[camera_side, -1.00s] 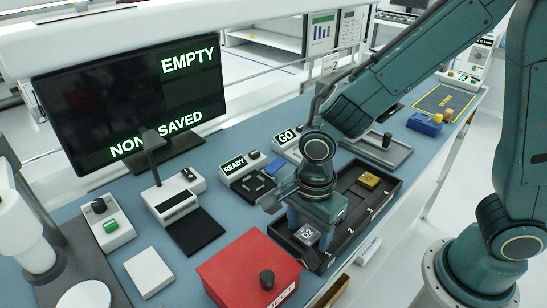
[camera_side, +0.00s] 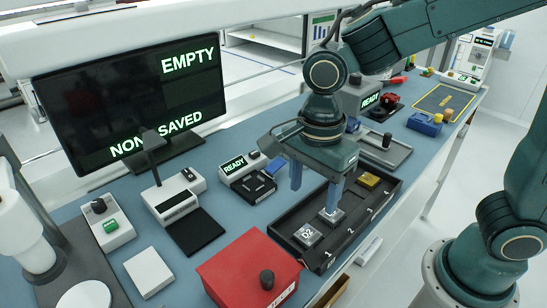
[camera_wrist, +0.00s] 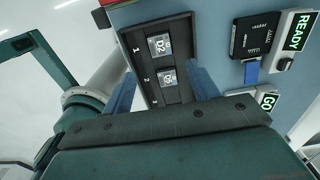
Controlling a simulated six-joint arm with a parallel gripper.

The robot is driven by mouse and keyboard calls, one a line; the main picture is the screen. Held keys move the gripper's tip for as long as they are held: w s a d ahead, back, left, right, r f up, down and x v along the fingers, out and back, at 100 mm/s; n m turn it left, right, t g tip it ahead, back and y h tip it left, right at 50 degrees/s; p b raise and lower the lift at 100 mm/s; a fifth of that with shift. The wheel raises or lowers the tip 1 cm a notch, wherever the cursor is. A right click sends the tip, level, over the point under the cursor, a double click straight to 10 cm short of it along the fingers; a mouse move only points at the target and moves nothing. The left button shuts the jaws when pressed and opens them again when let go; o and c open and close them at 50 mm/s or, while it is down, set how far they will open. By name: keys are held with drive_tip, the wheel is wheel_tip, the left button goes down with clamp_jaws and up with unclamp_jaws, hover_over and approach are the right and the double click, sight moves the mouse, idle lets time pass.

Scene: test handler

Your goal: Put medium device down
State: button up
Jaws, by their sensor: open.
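A black slotted tray (camera_side: 283,242) holds several small devices. A grey device marked D2 (camera_side: 308,235) sits in its near end, at slot 1 in the wrist view (camera_wrist: 160,46). A second grey device (camera_side: 331,215) sits in the slot beside it; in the wrist view (camera_wrist: 167,78) its label is too small to read surely. A gold device (camera_side: 369,180) is farther along the tray. Which one is the medium device I cannot tell. My gripper (camera_side: 316,190) is open and empty above the tray, its blue fingers (camera_wrist: 160,90) on either side of the second device in the wrist view.
A red box (camera_side: 240,268) with a black knob stands left of the tray's near end. A READY station (camera_side: 250,175) with a dark socket is behind the tray. A grey tray (camera_side: 400,152) and blue block (camera_side: 424,124) lie to the right. A monitor (camera_side: 130,95) stands behind.

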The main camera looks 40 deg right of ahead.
drive_tip(key=shift+r, duration=0.9)
drive_tip(key=shift+d, duration=0.1)
drive_tip(key=s+d+r+n+t, duration=0.2)
drive_tip(key=s+d+r+n, duration=0.1)
drive_tip(key=d+n, duration=0.4)
drive_tip(key=s+d+r+n+t, duration=0.3)
drive_tip(key=s+d+n, duration=0.3)
drive_tip(key=n, duration=0.5)
drive_tip(key=shift+s+d+t, duration=0.3)
drive_tip(key=shift+d, duration=0.8)
